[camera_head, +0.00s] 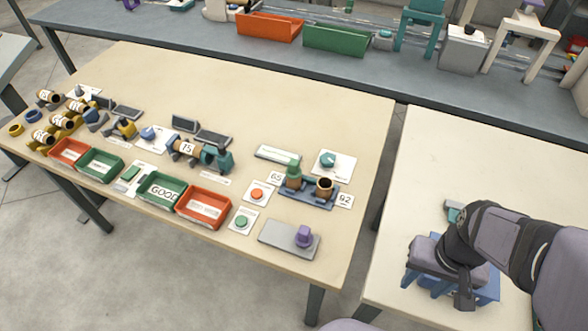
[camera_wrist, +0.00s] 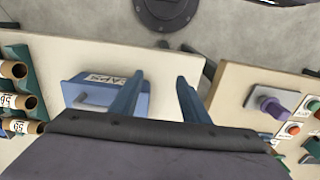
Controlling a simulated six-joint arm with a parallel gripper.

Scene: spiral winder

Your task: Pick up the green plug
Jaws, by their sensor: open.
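The green plug (camera_head: 293,172) stands upright in the left part of a small blue holder (camera_head: 308,194) near the right end of the long wooden table. A dark-topped brass cylinder (camera_head: 325,186) stands beside it in the same holder. My gripper (camera_wrist: 160,76) is open and empty, its two blue fingers apart in the wrist view. In the head view my arm is over the separate right-hand table, well to the right of the plug. I cannot tell for certain whether the plug shows in the wrist view.
A purple plug (camera_head: 303,236) on a grey plate (camera_head: 277,241) stands in front of the holder. An orange button (camera_head: 257,193) and a teal knob (camera_head: 327,159) are close by. A blue labelled box (camera_wrist: 78,88) lies near my fingers. A gap separates the tables.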

